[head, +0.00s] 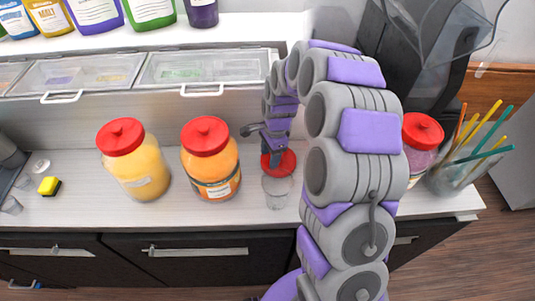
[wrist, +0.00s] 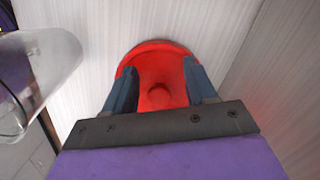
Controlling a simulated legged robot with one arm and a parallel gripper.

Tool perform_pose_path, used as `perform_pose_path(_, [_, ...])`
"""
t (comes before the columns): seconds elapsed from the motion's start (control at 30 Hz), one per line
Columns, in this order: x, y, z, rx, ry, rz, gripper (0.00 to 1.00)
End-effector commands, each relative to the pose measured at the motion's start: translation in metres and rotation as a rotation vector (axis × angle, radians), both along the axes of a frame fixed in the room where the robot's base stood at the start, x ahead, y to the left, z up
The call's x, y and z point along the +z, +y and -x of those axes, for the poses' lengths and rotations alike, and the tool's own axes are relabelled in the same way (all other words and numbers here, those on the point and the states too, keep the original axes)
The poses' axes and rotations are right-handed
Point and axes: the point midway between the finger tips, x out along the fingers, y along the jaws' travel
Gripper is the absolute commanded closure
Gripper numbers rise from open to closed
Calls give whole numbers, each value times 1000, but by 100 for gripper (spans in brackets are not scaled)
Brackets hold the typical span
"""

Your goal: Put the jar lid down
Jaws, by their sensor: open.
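The red round jar lid (head: 285,162) is on the white counter, just behind a clear glass cup (head: 277,190) in the head view. In the wrist view the lid (wrist: 152,57) lies between the two fingers, its raised round knob facing the camera. My gripper (wrist: 161,78) is open, with one finger on each side of the lid. Whether the fingers touch its rim is hard to tell. In the head view my gripper (head: 271,157) reaches down at the lid and partly hides it. The clear cup (wrist: 35,75) also shows at the left of the wrist view.
Red-lidded jars, one yellow (head: 136,165) and one orange (head: 211,165), stand left. A jar with purple contents (head: 421,150) and a glass of colored straws (head: 465,165) stand right. Covered bins (head: 140,70) line the back.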

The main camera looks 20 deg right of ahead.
Motion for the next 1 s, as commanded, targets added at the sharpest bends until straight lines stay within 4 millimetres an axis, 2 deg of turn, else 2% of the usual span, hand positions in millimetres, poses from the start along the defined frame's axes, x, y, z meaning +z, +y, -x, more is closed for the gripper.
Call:
perform_pose_path(0.17, [12, -6, -1, -5, -4, -4, 44])
perform_pose_path(0.5, [79, 3, -3, -2, -6, 11, 44])
perform_pose_path(0.7, [108, -8, -4, -3, -4, 4, 44])
perform_pose_path(0.9, [120, -16, -4, -3, -1, -2, 44])
perform_pose_path(1.0, [121, -14, -3, 1, -1, -2, 44])
